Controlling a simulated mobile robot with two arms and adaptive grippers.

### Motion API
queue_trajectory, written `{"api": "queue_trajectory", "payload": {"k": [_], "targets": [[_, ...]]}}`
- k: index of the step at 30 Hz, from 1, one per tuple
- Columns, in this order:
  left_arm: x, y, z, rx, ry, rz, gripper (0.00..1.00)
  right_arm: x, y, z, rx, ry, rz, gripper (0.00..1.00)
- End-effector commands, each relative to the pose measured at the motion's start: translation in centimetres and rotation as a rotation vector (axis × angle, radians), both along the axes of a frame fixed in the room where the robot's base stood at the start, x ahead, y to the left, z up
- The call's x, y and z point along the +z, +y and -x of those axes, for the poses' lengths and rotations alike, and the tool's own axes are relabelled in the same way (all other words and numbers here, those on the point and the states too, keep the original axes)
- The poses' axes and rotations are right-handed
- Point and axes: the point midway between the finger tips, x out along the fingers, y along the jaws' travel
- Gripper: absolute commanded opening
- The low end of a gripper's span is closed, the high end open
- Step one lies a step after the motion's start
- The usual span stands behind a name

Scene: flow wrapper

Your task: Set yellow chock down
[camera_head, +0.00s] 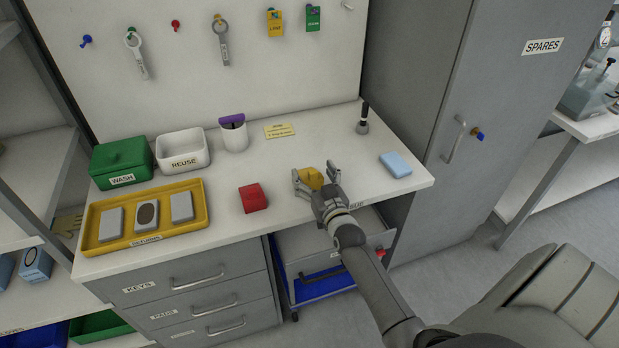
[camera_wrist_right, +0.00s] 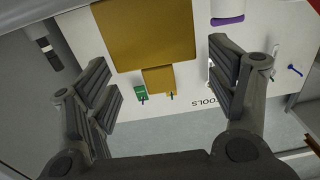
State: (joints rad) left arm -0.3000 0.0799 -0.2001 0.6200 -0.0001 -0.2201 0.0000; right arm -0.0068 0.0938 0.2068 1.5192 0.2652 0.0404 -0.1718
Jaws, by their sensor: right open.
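The yellow chock (camera_head: 311,178) stands on the white counter, right of the red chock (camera_head: 253,197). My right gripper (camera_head: 316,177) is at the chock, with one finger on its left side and one on its right. The fingers are open. In the right wrist view the yellow chock (camera_wrist_right: 143,32) fills the top middle, between the spread fingers of my right gripper (camera_wrist_right: 168,85), with gaps on both sides. The palm hides the chock's lower front in the head view. My left gripper is not in view.
A light blue block (camera_head: 396,165) lies right of the gripper, and a dark-handled tool (camera_head: 363,118) stands behind it. A yellow tray (camera_head: 207,204), green WASH box (camera_head: 121,158), white REUSE bin (camera_head: 183,152) and cup (camera_head: 234,138) are left. A drawer (camera_head: 330,251) is open below.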

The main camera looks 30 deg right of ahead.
Motion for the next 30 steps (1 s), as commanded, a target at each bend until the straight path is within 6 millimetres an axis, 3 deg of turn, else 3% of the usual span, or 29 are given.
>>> {"api": "queue_trajectory", "payload": {"k": [10, 24, 30], "targets": [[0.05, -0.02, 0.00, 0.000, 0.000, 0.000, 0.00, -0.04, -0.12, -0.57, 0.000, 0.001, 0.000, 0.79], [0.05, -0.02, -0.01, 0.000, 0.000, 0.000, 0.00, 0.04, -0.13, -0.57, 0.000, -0.001, 0.000, 0.21], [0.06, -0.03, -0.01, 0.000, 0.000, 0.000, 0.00, 0.11, -0.12, -0.57, 0.000, -0.001, 0.000, 0.21]]}}
